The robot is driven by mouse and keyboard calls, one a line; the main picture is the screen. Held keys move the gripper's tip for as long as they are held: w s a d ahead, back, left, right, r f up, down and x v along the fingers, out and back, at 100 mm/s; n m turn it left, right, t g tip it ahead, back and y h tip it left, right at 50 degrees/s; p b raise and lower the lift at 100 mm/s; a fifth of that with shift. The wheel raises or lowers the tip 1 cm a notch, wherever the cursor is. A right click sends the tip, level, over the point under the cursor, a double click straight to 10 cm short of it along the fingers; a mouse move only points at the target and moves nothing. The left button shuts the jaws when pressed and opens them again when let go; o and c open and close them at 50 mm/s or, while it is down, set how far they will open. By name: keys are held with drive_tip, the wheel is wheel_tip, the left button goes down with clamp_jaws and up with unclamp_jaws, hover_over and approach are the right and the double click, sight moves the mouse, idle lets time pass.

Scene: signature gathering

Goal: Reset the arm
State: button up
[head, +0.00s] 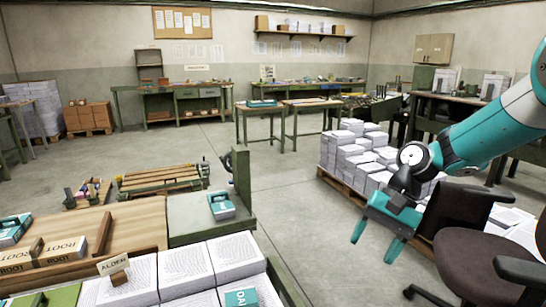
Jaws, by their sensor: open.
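My arm comes in from the right edge of the head view, teal and white, bent at a dark wrist joint. My gripper (376,241) hangs at its end, pointing down, with its two teal fingers apart and nothing between them. It is over the open floor, right of the near workbench and left of the office chair, apart from both. The pallet stack of paper stands behind it.
A dark office chair (475,258) stands at the lower right. Paper stacks (350,155) sit on a pallet behind my gripper. The concrete floor (285,195) between is clear.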

drive_tip(key=s+a+r+n+t, duration=0.1)
drive_tip(key=s+r+n, duration=0.2)
drive_tip(key=s, duration=0.4)
drive_tip(key=s+a+r+n+t+h, duration=0.1)
drive_tip(key=s+a+r+n, duration=0.1)
drive_tip(key=s+n, duration=0.3)
drive_tip(key=s+a+r+n+t+p, duration=0.1)
drive_tip(key=s+a+r+n, duration=0.1)
drive_tip(key=s, duration=0.8)
wheel_tip(320, 180, up, 3)
drive_tip(key=shift+a+f+n+t+h, duration=0.2)
drive_tip(key=shift+n+t+h, duration=0.1)
drive_tip(key=shift+n, duration=0.6)
